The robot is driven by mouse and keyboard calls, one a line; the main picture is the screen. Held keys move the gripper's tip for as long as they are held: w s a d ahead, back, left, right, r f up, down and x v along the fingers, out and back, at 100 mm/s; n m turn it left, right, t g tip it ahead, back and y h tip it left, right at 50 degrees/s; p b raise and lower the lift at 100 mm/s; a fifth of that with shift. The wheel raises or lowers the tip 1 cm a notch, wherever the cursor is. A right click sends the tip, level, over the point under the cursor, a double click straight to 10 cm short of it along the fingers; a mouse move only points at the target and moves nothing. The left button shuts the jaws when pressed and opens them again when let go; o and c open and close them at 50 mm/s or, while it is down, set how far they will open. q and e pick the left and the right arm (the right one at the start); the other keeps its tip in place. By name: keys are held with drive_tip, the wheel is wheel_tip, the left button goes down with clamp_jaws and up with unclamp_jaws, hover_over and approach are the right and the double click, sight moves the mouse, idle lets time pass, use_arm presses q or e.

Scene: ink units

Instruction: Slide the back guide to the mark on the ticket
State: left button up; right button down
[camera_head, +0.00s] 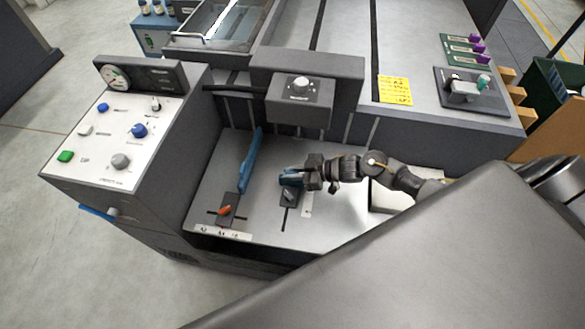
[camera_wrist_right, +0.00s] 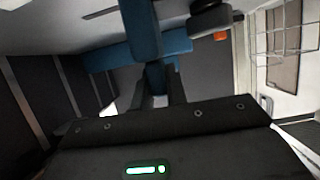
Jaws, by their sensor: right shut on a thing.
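My left gripper is not in view.
A dark box with a knob (camera_head: 299,88) overhangs the bed. A control panel (camera_head: 115,140) stands left.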

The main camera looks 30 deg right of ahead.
drive_tip(key=c, duration=1.4)
unclamp_jaws()
drive_tip(key=shift+d, duration=0.1)
drive_tip(key=v, duration=1)
drive_tip(key=shift+s+d+b, duration=0.25)
drive_tip(key=shift+s+b, duration=0.05)
drive_tip(key=shift+b, duration=0.15)
